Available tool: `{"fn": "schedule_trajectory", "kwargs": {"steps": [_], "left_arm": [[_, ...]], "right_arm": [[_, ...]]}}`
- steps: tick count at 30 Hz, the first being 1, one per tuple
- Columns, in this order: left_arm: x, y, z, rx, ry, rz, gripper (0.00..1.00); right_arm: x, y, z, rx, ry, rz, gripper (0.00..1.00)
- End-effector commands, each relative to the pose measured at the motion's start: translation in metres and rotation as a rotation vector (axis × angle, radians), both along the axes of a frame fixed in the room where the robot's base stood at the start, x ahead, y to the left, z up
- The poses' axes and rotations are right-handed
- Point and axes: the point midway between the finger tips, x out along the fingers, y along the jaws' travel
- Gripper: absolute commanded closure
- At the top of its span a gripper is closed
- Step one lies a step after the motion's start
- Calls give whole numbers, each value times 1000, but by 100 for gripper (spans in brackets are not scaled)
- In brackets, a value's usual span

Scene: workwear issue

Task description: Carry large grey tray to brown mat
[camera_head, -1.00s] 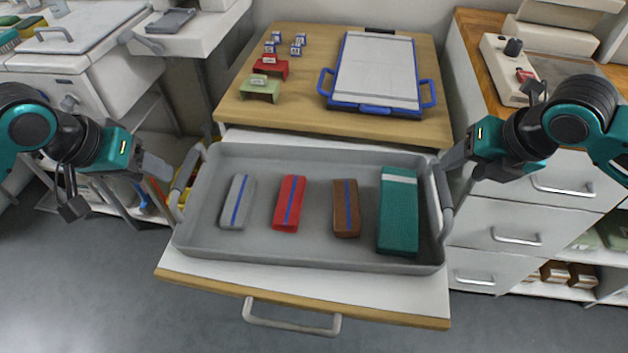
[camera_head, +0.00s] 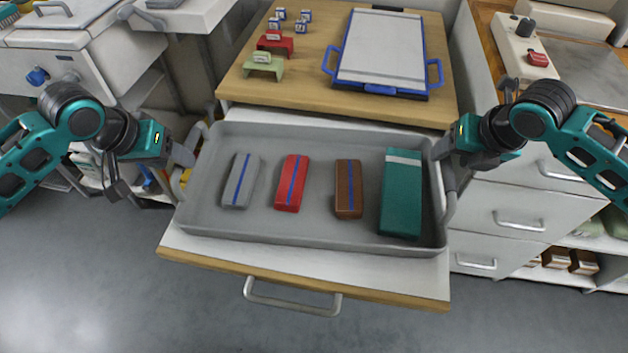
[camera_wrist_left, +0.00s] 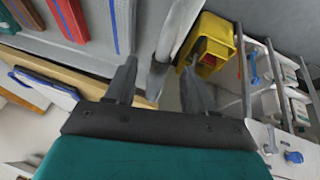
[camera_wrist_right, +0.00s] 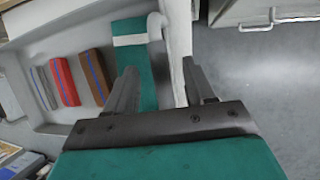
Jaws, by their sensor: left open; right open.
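The large grey tray (camera_head: 320,232) lies level on a white pulled-out surface. It holds a grey block (camera_head: 241,181), a red block (camera_head: 291,183), a brown block (camera_head: 348,189) and a larger green box (camera_head: 401,200). My left gripper (camera_head: 186,157) is open at the tray's left handle; in the left wrist view its fingers (camera_wrist_left: 158,82) stand on either side of the handle (camera_wrist_left: 172,40). My right gripper (camera_head: 442,152) is open at the right handle; in the right wrist view its fingers (camera_wrist_right: 163,85) lie around it. I cannot make out a brown mat.
Behind the tray is a wooden table (camera_head: 300,95) with a blue-framed white board (camera_head: 382,50), small red (camera_head: 275,43) and green (camera_head: 262,65) stands and several small cubes. Drawers and a counter (camera_head: 500,30) are at right. Open floor (camera_head: 120,290) lies in front.

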Motion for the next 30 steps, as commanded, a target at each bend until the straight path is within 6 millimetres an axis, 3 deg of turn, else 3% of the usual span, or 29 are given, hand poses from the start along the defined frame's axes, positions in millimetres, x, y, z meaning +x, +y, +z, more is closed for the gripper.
{"fn": "schedule_trajectory", "kwargs": {"steps": [3, 9, 22, 30], "left_arm": [[8, -6, -20, -2, 2, 0, 46], [17, -11, -41, -1, -1, 0, 46], [20, -13, -49, 0, -2, -1, 46], [20, -12, -49, 0, -2, -1, 70]], "right_arm": [[8, 4, -21, 2, 4, -1, 46], [19, 6, -42, 1, 1, -1, 46], [22, 7, -50, 0, 1, 0, 46], [22, 7, -50, 0, 0, 0, 70]]}}
